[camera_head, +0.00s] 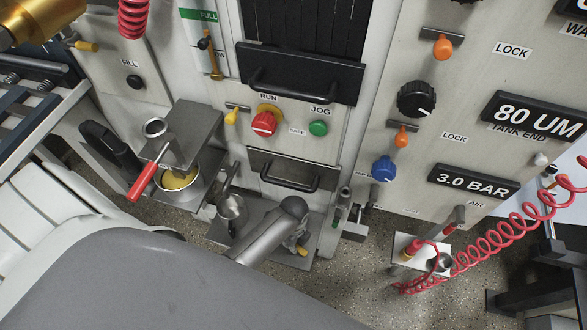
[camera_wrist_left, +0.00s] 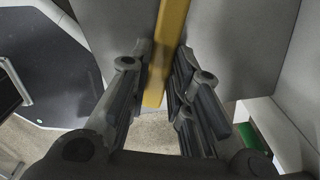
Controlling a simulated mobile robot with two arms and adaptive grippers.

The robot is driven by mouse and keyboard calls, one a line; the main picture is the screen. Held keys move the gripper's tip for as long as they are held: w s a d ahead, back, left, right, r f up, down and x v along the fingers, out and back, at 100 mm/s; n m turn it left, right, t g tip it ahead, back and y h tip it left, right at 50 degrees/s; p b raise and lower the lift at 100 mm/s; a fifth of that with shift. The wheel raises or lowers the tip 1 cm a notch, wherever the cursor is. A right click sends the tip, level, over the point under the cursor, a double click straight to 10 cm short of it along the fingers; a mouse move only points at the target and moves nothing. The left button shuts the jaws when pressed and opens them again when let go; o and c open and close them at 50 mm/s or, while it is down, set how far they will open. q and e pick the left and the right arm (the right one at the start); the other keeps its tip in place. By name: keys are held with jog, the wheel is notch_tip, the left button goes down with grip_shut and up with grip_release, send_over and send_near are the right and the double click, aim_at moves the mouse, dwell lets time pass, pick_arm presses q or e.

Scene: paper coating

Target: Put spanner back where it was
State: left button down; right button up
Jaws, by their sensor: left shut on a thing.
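In the left wrist view my left gripper (camera_wrist_left: 158,105) has its two dark fingers closed around a flat yellow bar (camera_wrist_left: 171,45), which appears to be the spanner. The bar runs up and away from the fingers, and its far end is out of the picture, so no jaw shape shows. In the head view I cannot make out the left gripper clearly or tell the spanner apart there. The spanner's holding place is not clearly identifiable. My right gripper is not in view.
The machine front has a red RUN knob (camera_head: 264,123), a green JOG button (camera_head: 318,128) and dark drawer handles (camera_head: 290,180). A red-handled tool (camera_head: 142,182) is by a pot of yellow liquid (camera_head: 179,180). A coiled red hose (camera_head: 490,245) hangs at right. Speckled floor (camera_head: 340,280) is open below.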

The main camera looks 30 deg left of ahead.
pick_arm(q)
jog(key=shift+f, duration=0.15)
jog(key=c, duration=1.3)
grip_release()
notch_tip(320, 180, up, 12)
jog(key=p, duration=0.2)
jog(key=shift+p, duration=0.4)
